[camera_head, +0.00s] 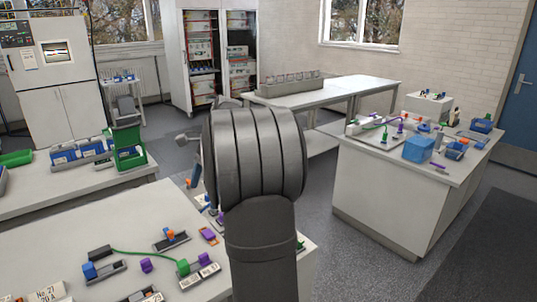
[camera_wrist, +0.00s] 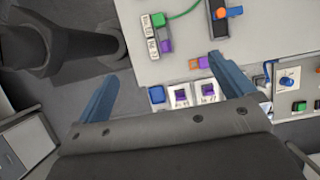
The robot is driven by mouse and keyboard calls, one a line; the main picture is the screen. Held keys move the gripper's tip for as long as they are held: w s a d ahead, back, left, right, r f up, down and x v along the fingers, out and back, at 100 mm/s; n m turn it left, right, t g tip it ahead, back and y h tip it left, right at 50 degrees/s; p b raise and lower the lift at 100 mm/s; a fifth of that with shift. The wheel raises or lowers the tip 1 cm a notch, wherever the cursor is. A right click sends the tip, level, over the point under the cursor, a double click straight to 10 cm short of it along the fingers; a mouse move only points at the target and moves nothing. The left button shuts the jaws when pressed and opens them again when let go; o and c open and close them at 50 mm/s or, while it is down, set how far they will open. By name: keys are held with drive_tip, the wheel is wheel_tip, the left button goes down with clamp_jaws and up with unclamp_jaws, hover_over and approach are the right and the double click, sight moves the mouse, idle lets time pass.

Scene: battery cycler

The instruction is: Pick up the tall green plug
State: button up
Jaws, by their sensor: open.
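A green plug (camera_head: 183,267) stands on the near table in the head view, on a grey block behind a printed label, with a green cable running left. A green plug (camera_wrist: 158,19) with a green cable also shows near the top of the wrist view, beside a label. I cannot tell which green plug is the tall one. My gripper (camera_wrist: 160,68) is open, its two blue-grey fingers spread wide with nothing between them. The green plug lies beyond the fingertips, apart from them.
A blue plug (camera_head: 89,270), purple plug (camera_head: 146,265) and orange plug (camera_head: 170,235) share the near table (camera_head: 45,250). Two cards with purple parts (camera_wrist: 181,95) lie near the right finger. More green parts (camera_wrist: 300,106) are at far right. A blue box (camera_head: 418,150) sits on the right bench.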

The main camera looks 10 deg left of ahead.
drive_tip(key=c, duration=0.9)
drive_tip(key=n+t+h, duration=0.3)
drive_tip(key=n, duration=1.5)
hover_over(182, 263)
wheel_tip(182, 263, down, 5)
wheel_tip(182, 263, down, 17)
drive_tip(key=shift+w+f, duration=0.1)
